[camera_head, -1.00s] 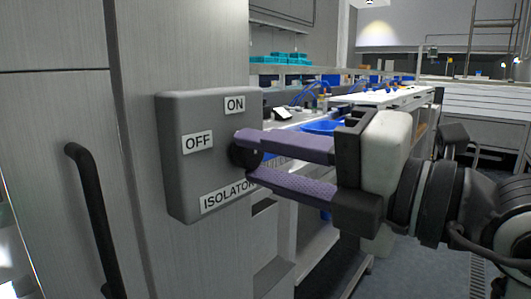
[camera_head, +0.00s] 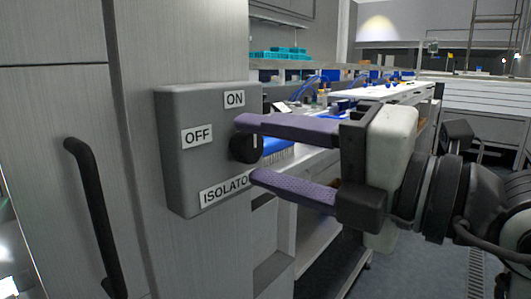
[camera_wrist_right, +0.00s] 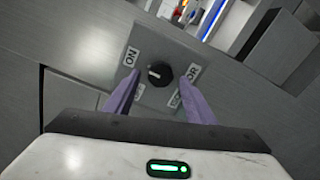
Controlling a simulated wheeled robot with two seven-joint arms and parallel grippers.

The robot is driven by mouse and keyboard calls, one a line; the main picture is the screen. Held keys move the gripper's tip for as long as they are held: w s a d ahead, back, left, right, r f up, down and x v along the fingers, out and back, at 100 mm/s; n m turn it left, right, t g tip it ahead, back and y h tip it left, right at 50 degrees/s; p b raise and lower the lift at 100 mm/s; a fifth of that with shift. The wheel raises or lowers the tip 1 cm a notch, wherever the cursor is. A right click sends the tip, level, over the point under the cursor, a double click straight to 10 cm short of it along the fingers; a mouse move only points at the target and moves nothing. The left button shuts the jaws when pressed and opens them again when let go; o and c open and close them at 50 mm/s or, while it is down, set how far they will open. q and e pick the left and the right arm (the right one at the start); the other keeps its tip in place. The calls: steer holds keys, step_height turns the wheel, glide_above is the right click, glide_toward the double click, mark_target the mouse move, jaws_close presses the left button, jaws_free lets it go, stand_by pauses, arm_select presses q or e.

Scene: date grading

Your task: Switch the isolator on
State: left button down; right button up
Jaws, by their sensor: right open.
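The isolator (camera_head: 176,160) is a grey box on a cabinet side, with an ON label at the top, an OFF label at the left and an ISOLATOR label below. Its round black knob (camera_head: 243,150) has a white mark that points up towards ON. In the right wrist view the knob (camera_wrist_right: 160,74) shows whole, its mark towards the ON label. My right gripper (camera_head: 249,149) is open, its purple fingers apart above and below the knob, with gaps showing. In the right wrist view a finger covers part of the ISOLATOR label. My left gripper is out of view.
A black door handle (camera_head: 92,215) stands at the left of the isolator. A workbench (camera_head: 385,94) with blue items runs behind my right gripper. Teal racks (camera_head: 280,54) sit on a shelf at the back. Floor shows clear at the lower right.

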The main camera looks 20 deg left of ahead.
steer(key=b+v, duration=0.1)
steer(key=v, duration=0.9)
steer(key=shift+b, duration=0.3)
